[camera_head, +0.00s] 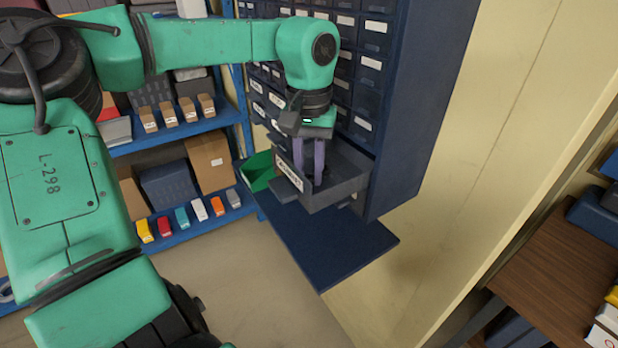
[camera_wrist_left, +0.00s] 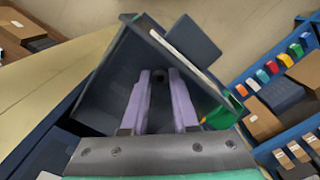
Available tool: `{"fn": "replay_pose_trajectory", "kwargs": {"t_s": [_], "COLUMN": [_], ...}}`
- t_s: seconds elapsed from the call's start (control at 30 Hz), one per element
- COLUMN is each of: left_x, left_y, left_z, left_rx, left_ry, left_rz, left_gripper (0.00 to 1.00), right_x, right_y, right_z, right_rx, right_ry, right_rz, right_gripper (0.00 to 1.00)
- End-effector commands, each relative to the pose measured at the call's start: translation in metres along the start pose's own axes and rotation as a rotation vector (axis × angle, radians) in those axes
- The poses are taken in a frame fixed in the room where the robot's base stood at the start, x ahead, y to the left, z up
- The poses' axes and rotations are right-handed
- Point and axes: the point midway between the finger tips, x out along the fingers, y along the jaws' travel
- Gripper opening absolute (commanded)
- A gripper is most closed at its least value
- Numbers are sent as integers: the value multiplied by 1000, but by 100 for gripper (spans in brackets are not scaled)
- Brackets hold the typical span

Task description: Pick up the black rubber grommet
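A small dark round piece, apparently the black rubber grommet (camera_wrist_left: 158,76), lies on the floor of an open drawer (camera_wrist_left: 112,72) in the left wrist view. My left gripper (camera_wrist_left: 159,72) points down into the drawer with its two purple fingers apart, one on each side of the grommet. I cannot tell whether the fingers touch it. In the head view my left gripper (camera_head: 308,182) reaches into the pulled-out grey drawer (camera_head: 345,184), and the grommet is hidden there. My right gripper is in neither view.
The drawer sticks out of a tall blue cabinet (camera_head: 415,110) of labelled small drawers, above a flat blue ledge (camera_head: 335,245). A green bin (camera_head: 257,172) is close on its left. Blue shelves (camera_head: 190,131) with boxes stand behind.

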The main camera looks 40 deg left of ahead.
Motion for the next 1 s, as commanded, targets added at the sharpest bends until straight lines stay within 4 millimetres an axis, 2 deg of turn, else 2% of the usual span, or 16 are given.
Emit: {"fn": "replay_pose_trajectory", "kwargs": {"t_s": [0.37,0.57,0.67,0.73,0.9,1.0], "left_x": [-1,-19,-41,-63,-131,-165], "left_y": [0,0,0,0,1,1], "left_z": [0,-1,-2,-1,-1,-1], "left_rx": [0,-1,-3,-2,-3,-3], "left_ry": [1,4,6,6,6,4], "left_rz": [-1,0,-1,0,-1,-2], "left_gripper": [0,0,0,0,0,0], "right_x": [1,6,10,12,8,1], "right_y": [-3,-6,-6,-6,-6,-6], "right_z": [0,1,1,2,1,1], "right_rx": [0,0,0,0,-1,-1], "right_ry": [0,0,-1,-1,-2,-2], "right_rz": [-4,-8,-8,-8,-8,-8], "right_gripper": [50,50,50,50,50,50]}}
